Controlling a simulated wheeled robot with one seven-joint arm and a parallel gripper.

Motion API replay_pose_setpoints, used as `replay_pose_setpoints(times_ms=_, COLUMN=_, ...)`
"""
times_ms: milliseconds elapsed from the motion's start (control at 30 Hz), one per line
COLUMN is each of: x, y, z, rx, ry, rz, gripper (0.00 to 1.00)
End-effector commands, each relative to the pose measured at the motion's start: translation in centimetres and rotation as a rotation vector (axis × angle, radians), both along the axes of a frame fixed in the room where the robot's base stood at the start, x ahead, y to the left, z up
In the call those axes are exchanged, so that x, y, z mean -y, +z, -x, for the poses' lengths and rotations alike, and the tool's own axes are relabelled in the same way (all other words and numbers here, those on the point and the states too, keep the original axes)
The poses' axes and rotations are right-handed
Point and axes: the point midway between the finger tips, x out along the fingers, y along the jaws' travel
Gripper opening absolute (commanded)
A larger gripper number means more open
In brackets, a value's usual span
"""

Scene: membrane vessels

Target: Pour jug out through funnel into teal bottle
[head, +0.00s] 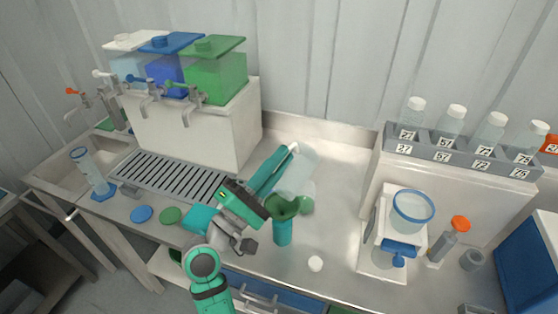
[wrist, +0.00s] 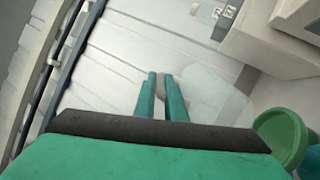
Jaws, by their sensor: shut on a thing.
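The clear jug (head: 297,173) is held by my gripper (head: 293,150), which is shut on it; the jug looks tilted over the funnel. In the wrist view my gripper (wrist: 162,80) has its fingers close together, with the pale see-through jug (wrist: 205,95) just right of them. The green funnel (head: 284,207) sits on top of the teal bottle (head: 283,233), which stands upright on the counter. The funnel's rim (wrist: 280,135) also shows at the right of the wrist view. I cannot tell whether liquid is in the jug or flowing.
Dispensers with green (head: 218,75), blue and clear tanks stand at the back left above a drain grate (head: 165,178). A white stand with a blue-rimmed bowl (head: 412,210) is on the right, below a numbered bottle rack (head: 460,152). A white cap (head: 315,263) lies near the front edge.

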Motion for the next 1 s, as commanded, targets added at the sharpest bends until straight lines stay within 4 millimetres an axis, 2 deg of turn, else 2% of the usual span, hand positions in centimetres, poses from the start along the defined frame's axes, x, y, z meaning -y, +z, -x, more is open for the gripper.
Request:
replay_pose_setpoints(times_ms=433, x=0.4, y=0.1, z=-0.3, rx=-0.025, ry=-0.004, rz=-0.029, gripper=0.00)
replay_pose_setpoints(times_ms=1000, x=4.5, y=-1.0, z=-5.1, rx=-0.393, ry=-0.002, rz=-0.344, gripper=0.00)
